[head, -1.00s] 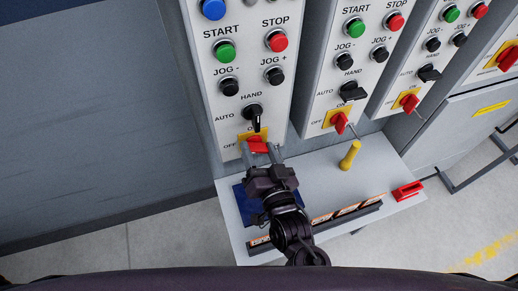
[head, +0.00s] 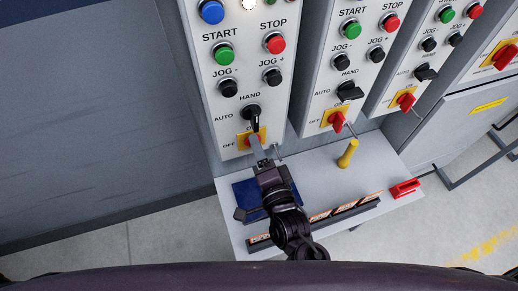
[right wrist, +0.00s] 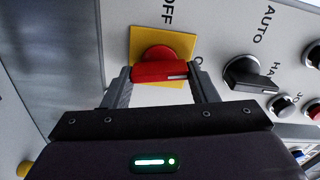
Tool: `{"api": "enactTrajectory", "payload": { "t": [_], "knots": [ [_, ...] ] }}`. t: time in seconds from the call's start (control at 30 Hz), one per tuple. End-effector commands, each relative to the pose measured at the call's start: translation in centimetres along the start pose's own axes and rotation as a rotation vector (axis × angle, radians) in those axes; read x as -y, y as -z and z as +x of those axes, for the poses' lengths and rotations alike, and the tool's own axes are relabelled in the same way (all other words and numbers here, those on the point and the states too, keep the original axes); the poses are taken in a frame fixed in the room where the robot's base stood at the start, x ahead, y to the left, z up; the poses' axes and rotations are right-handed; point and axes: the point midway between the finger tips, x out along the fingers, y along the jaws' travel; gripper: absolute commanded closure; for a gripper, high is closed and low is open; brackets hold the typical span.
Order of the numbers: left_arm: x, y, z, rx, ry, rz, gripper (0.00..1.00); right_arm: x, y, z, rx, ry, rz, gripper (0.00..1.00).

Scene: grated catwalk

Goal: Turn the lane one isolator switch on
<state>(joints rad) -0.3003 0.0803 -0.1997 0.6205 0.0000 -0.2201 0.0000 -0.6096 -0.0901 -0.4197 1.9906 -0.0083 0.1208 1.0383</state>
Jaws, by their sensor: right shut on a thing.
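The lane one isolator is a red rotary handle on a yellow plate (head: 243,141) at the bottom of the leftmost panel. In the head view my right gripper (head: 259,150) mostly covers the handle. In the right wrist view the red handle (right wrist: 158,72) lies between both fingers of the right gripper (right wrist: 161,84), which is shut on it. There the handle lies crosswise, its white mark at the right end, towards the partly hidden ON label; OFF is at the top. A white lamp (head: 249,4) glows at the panel's top. My left gripper is not in view.
A black HAND/AUTO selector (head: 251,113) sits just above the isolator. Neighbouring panels carry similar red isolators (head: 337,122). The shelf below holds a blue mat (head: 247,190), a yellow-handled tool (head: 348,154), a labelled rail (head: 345,210) and a red object (head: 405,188).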

Motion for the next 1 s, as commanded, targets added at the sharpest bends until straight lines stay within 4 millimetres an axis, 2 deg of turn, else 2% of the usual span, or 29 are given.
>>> {"api": "enactTrajectory", "payload": {
  "t": [0.3,0.77,0.8,0.97,1.0],
  "knots": [
    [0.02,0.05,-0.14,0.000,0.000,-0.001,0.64,-0.12,0.01,-0.02,-0.001,-0.002,0.097,0.70],
    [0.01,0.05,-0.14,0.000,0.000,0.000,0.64,-0.14,0.01,-0.02,0.000,-0.001,0.110,0.70],
    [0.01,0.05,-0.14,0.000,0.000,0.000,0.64,-0.14,0.01,-0.02,0.000,-0.001,0.110,0.46],
    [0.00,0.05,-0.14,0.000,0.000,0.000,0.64,-0.13,0.01,-0.02,0.000,-0.001,0.109,0.25],
    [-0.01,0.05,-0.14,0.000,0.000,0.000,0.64,-0.12,0.01,-0.02,0.000,-0.001,0.109,0.25]
  ]
}}
